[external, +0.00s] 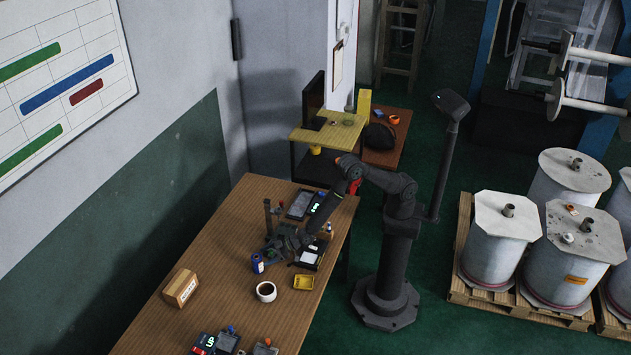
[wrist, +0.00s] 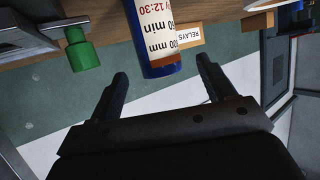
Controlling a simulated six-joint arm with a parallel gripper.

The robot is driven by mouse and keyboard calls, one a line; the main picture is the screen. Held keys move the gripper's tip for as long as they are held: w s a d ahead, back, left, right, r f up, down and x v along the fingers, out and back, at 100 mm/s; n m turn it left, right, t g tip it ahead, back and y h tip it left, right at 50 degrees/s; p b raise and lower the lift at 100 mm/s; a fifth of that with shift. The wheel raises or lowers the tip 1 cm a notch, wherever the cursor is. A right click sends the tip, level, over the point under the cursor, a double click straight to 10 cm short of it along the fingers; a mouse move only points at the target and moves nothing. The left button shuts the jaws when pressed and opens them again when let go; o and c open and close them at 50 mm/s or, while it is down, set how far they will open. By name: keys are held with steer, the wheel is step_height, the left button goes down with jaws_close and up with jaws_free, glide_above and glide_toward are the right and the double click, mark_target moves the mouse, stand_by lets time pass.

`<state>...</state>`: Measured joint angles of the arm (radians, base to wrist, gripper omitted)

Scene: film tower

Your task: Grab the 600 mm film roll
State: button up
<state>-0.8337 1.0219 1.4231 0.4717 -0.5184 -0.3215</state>
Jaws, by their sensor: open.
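A blue cylinder (wrist: 153,40) with a white label stands upside down in the wrist view, between and just beyond the fingertips of my gripper (wrist: 163,69). In the external view a small blue cylinder (external: 257,263) stands on the wooden table, beside my gripper (external: 275,246). My gripper is open, with a finger on each side of the cylinder's line and a gap to both.
A box marked RELAYS (wrist: 190,37) is behind the cylinder, and a green knob (wrist: 82,54) is to its left. Bare tabletop lies between carton and mug.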

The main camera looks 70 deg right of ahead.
mark_target(257, 259)
steer(key=shift+x, duration=2.75)
steer(key=shift+w+r, duration=0.1)
steer(key=c, duration=1.1)
